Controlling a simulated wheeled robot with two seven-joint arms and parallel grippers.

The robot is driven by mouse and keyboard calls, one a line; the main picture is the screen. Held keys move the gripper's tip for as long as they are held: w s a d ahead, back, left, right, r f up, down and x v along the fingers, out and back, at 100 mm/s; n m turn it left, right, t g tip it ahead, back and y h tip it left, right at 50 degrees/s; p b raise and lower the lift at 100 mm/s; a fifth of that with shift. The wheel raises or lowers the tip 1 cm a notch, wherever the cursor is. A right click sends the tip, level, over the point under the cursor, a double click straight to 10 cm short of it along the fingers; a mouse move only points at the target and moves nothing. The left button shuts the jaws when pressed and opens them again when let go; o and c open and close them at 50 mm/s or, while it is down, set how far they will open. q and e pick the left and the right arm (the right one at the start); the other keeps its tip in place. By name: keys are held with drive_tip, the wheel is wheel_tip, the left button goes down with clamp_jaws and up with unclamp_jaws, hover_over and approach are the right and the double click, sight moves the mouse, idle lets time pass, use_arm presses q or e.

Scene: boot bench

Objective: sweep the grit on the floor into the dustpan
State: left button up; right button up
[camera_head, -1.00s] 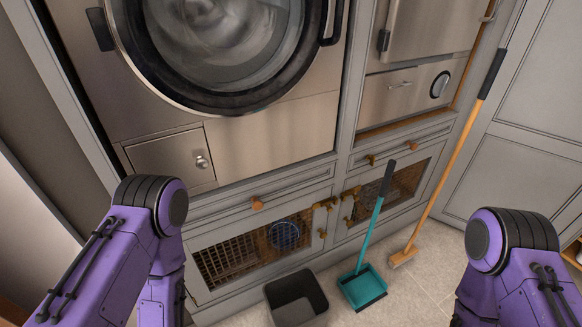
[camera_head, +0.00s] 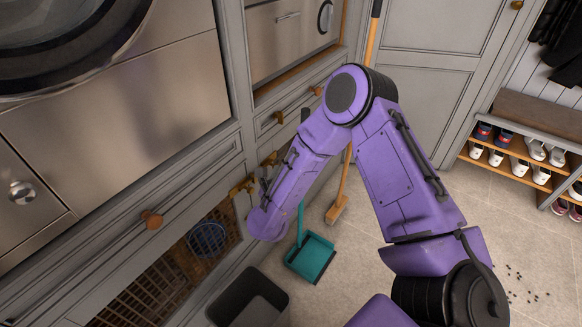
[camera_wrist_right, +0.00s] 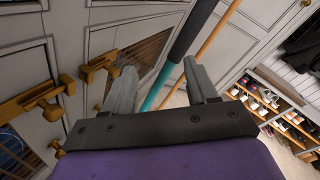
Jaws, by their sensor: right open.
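The teal dustpan (camera_head: 311,259) lies on the floor by the cabinets, with its long handle standing up and partly hidden by my right arm. Its dark grip (camera_wrist_right: 191,32) and teal shaft (camera_wrist_right: 153,97) show in the right wrist view. The fingers of my right gripper (camera_wrist_right: 162,88) are apart, and the handle shows between them without visible contact. The broom (camera_head: 338,209) leans against the cabinet behind; its orange stick (camera_wrist_right: 208,42) shows just right of the dustpan handle. Dark grit (camera_head: 518,284) is scattered on the floor at the lower right. My left gripper is out of view.
A dark grey bin (camera_head: 249,297) stands on the floor left of the dustpan. Cabinets with brass latches and knobs (camera_head: 151,219) line the left side. A shoe bench (camera_head: 520,163) stands at the right. The tiled floor between is mostly clear.

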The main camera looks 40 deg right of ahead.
drive_tip(key=w+d+r+m+g+h, duration=0.1)
drive_tip(key=w+d+m, duration=0.1)
drive_tip(key=d+m, duration=0.2)
drive_tip(key=w+d+r+m+g+h+b, duration=0.1)
drive_tip(key=w+d+r+m+h, duration=0.1)
drive_tip(key=d+m, duration=0.3)
drive_tip(key=w+d, duration=0.1)
drive_tip(key=d, duration=0.2)
drive_tip(key=shift+w+d+r+g, duration=0.15)
drive_tip(key=shift+w+d+g, duration=0.1)
drive_tip(key=shift+d+g, duration=0.15)
drive_tip(key=shift+a, duration=0.1)
clamp_jaws()
use_arm(q)
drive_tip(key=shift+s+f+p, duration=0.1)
drive_tip(key=shift+p, duration=1.1)
use_arm(e)
wheel_tip(320, 180, up, 4)
drive_tip(key=shift+r, duration=0.1)
